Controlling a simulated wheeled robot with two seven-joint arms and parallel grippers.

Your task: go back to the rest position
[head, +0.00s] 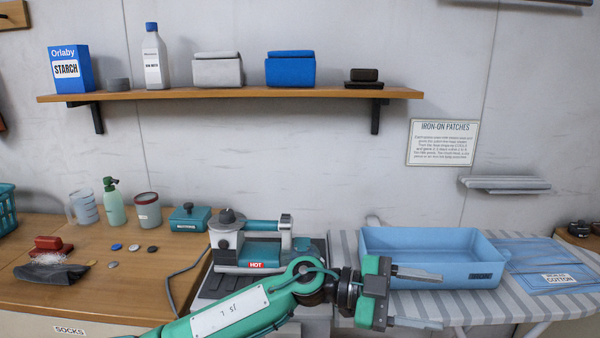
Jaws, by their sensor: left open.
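My left gripper (428,300) is at the lower middle of the head view, on the green arm that comes in from the lower left. Its two grey fingers point right and stand apart with nothing between them. It is in front of the striped ironing board (480,306) and the near left side of the blue tub (430,246). Whether it touches the board cannot be told. My right gripper is not in view.
A teal press marked HOT (262,250) stands just behind my left arm. Left on the wooden table (130,290) are a jug, a green spray bottle, a cup, a teal box and several buttons. Blue folded cloth (555,280) lies right of the tub. A shelf (230,95) hangs above.

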